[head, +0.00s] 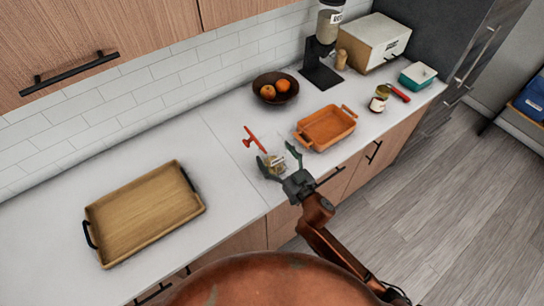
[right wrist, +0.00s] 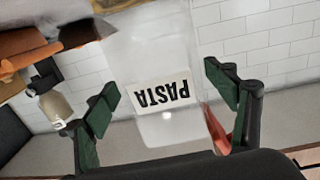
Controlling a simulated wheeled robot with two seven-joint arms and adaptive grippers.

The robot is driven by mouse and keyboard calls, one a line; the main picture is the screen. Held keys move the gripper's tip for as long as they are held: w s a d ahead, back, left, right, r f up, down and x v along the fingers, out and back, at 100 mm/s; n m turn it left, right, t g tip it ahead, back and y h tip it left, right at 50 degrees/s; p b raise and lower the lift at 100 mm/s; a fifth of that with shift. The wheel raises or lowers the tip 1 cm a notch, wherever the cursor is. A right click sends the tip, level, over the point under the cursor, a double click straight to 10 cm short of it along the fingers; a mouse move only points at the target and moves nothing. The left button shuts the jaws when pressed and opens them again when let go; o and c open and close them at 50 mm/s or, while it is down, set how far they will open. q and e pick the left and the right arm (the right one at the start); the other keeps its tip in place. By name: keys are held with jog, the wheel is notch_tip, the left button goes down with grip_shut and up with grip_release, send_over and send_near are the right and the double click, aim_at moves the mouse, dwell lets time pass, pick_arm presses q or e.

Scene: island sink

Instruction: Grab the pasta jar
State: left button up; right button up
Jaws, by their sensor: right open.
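The pasta jar (head: 275,161) is a small clear jar standing on the white counter, partly hidden by my gripper. In the right wrist view the jar (right wrist: 160,130) fills the middle, and its "PASTA" label reads upside down. My right gripper (head: 274,153) is open, with one finger on each side of the jar. In the right wrist view a gap shows between the jar and each green finger pad of the gripper (right wrist: 164,88). My left gripper is not in view.
A red utensil-like item (head: 254,140) lies right beside the jar. An orange baking dish (head: 327,128) is close on the right, and a fruit bowl (head: 275,88) stands behind. A wooden tray (head: 145,213) lies at left, with bare counter (head: 222,175) between.

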jog(key=shift+w+a, duration=0.4)
jog(key=shift+w, duration=0.1)
jog(key=shift+a+r, duration=0.15)
jog(key=shift+r, duration=0.05)
jog(key=shift+w+f, duration=0.1)
jog(key=shift+f, duration=0.05)
jog(key=c, duration=1.7)
jog(key=shift+c, duration=0.2)
